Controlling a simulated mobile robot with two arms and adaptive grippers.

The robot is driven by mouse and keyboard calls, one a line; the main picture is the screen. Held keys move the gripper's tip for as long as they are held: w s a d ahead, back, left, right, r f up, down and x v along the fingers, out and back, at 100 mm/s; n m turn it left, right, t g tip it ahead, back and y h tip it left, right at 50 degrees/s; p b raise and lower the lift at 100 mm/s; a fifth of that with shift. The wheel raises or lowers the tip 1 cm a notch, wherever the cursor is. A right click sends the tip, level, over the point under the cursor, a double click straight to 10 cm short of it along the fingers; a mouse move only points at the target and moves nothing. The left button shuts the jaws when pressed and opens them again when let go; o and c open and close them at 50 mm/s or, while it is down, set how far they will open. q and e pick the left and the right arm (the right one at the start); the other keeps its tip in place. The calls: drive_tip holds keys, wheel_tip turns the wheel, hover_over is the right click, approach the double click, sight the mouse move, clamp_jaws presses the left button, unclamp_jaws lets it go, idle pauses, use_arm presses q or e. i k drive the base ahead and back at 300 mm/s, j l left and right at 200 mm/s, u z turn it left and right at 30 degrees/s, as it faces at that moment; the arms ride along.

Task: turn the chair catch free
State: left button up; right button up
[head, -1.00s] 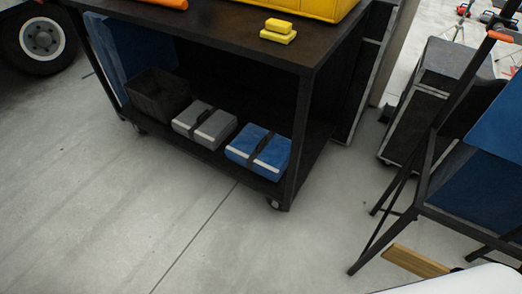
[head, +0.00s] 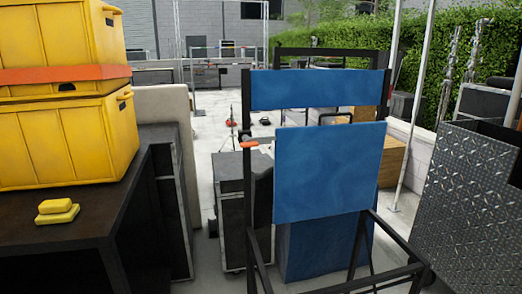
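A tall folding chair with a black frame and blue panels stands right of centre in the head view. Its blue backrest (head: 318,89) spans the top, and a larger blue panel (head: 328,172) is below it. A small orange piece (head: 249,144), which looks like the chair catch, sits on the left upright of the black frame. It appears roughly level; its exact setting is too small to tell. Neither of my grippers is in view.
A dark cart (head: 75,240) on the left carries stacked yellow crates (head: 65,140) and yellow blocks (head: 57,211). A black case (head: 232,225) stands between cart and chair. A diamond-plate metal box (head: 470,215) is at the right. Pale floor (head: 205,258) shows in a narrow gap.

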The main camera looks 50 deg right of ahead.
sight(249, 141)
drive_tip(key=z, duration=1.55)
